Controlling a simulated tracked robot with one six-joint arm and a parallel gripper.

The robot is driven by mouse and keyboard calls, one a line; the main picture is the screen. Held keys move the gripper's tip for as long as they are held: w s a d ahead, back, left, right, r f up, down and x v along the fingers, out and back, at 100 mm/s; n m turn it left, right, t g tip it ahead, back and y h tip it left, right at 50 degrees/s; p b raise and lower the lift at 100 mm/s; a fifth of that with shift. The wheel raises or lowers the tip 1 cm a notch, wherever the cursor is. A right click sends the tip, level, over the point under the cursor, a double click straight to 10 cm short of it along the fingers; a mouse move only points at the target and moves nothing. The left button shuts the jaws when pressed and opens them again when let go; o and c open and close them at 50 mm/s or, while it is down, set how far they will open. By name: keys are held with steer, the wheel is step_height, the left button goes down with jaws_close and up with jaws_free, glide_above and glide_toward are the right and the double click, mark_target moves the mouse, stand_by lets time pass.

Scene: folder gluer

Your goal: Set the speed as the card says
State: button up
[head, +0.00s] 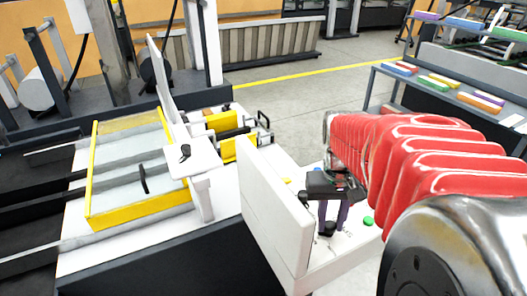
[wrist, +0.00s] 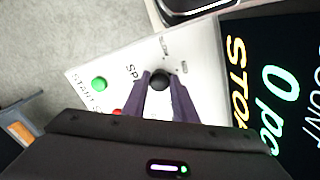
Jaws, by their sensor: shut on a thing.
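In the wrist view, a black round knob (wrist: 160,77) sits on a white control panel (wrist: 120,68). The letters "SP" show beside it, the rest of the word hidden behind a finger. My gripper (wrist: 160,84) has its two purple fingers shut on the knob, one on each side. In the head view my gripper (head: 329,229) reaches down to the white panel under my red-sleeved arm. No card with a readable speed shows in either view.
A green button (wrist: 99,84) labelled START and a partly hidden red button (wrist: 117,112) lie beside the knob. A dark screen (wrist: 270,80) reads STOP and 0. A white upright panel (head: 273,215) stands left of my gripper. A yellow-framed machine section (head: 140,217) is farther left.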

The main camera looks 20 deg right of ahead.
steer(key=m, duration=0.5)
steer(key=shift+s+a+f+m, duration=0.1)
steer(key=shift+a+f+m, duration=0.05)
steer(key=shift+m, duration=0.25)
steer(key=o, duration=1)
steer(key=shift+o, duration=0.2)
